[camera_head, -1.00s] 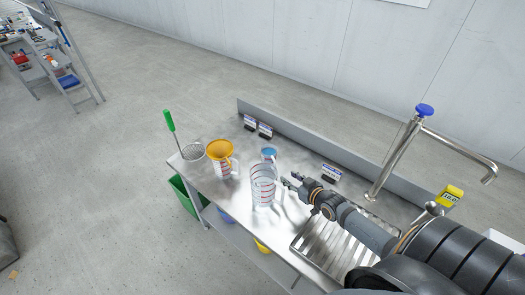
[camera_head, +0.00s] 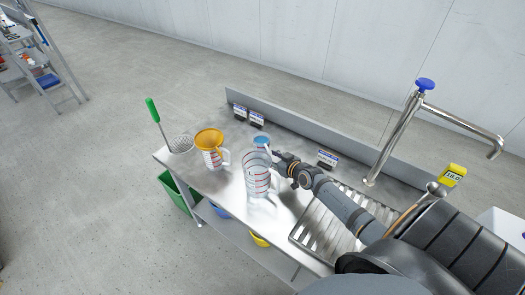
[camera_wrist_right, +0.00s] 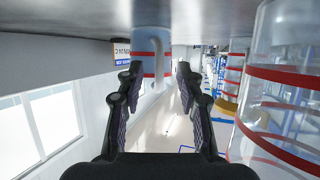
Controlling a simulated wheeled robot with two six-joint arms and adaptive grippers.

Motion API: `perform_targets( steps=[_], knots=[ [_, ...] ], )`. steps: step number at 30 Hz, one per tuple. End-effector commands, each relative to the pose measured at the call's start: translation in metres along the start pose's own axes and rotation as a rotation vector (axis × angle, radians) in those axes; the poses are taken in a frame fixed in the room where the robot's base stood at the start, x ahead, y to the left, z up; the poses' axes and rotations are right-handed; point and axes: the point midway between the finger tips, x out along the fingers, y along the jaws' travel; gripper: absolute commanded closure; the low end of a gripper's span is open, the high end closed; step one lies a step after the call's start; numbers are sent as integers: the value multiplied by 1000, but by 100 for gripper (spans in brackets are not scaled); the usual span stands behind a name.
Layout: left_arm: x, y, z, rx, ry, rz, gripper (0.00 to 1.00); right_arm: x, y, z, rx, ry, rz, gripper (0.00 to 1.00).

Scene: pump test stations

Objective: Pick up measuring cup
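A tall clear measuring cup with red markings (camera_head: 257,178) stands on the steel bench. A smaller cup with a blue top (camera_head: 262,143) stands behind it, and a measuring cup with an orange funnel on top (camera_head: 212,158) stands to the left. My right gripper (camera_head: 277,157) is low over the bench, close to the right of the clear cup. In the wrist view my right gripper (camera_wrist_right: 158,85) is open and empty. The blue cup with its handle (camera_wrist_right: 150,52) shows beyond and between its fingers, apart from them. The clear cup (camera_wrist_right: 292,95) is at the right edge. My left gripper is out of view.
A strainer with a green handle (camera_head: 181,143) is at the bench's left end. A drain grate (camera_head: 333,226) and a tap (camera_head: 396,135) are to the right. Small label stands (camera_head: 257,119) line the back edge. A green bin (camera_head: 178,193) is below.

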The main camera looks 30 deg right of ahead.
Motion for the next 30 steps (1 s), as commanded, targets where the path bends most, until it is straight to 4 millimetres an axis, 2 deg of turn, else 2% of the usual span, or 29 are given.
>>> perform_targets(
  steps=[1,4,11,12,20,30],
  knots=[
    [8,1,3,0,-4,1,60,11,1,3,3,3,1,63],
    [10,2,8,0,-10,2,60,22,0,2,2,1,1,63],
    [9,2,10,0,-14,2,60,24,0,1,-1,0,0,63],
    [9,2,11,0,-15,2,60,24,0,1,-1,0,0,65],
    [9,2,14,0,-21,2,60,24,0,1,-1,0,0,100],
    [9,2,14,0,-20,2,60,24,0,0,-1,2,0,100]
  ],
)
